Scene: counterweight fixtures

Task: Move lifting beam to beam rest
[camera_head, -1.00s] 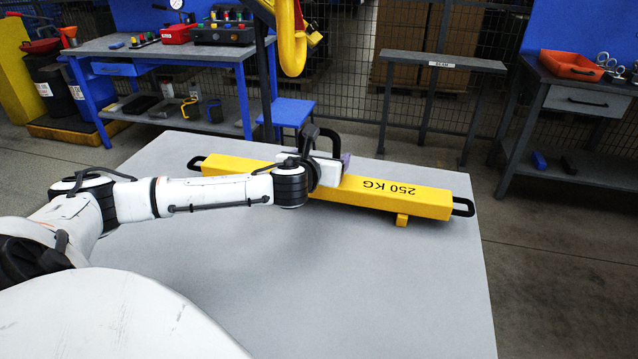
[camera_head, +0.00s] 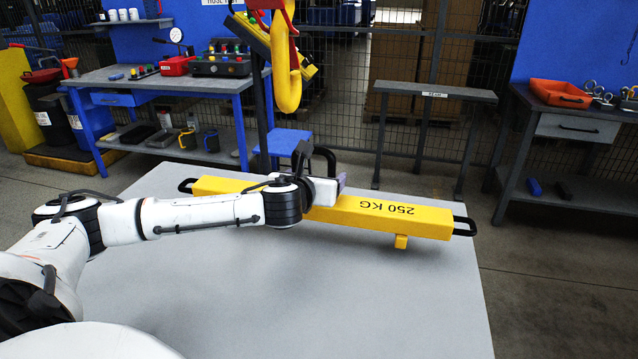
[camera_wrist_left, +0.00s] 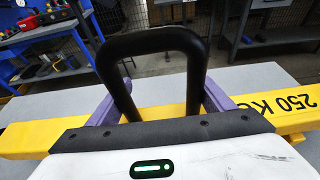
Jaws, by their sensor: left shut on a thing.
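The lifting beam (camera_head: 385,218) is a long yellow bar marked 250 KG, with a black loop at each end and a small yellow foot below. It lies across the grey table, roughly level; I cannot tell whether it is clear of the top. My left gripper (camera_head: 338,184) is at the beam's middle, shut on its black upright handle. In the left wrist view the handle (camera_wrist_left: 150,42) rises between the purple fingers (camera_wrist_left: 161,102). The beam rest (camera_head: 436,92) is a dark grey stand with a labelled top bar, behind the table. My right gripper is not in view.
The grey table (camera_head: 300,310) is bare in front of the beam. Workbenches stand at the back left (camera_head: 150,84) and right (camera_head: 575,120). A mesh fence closes off the back.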

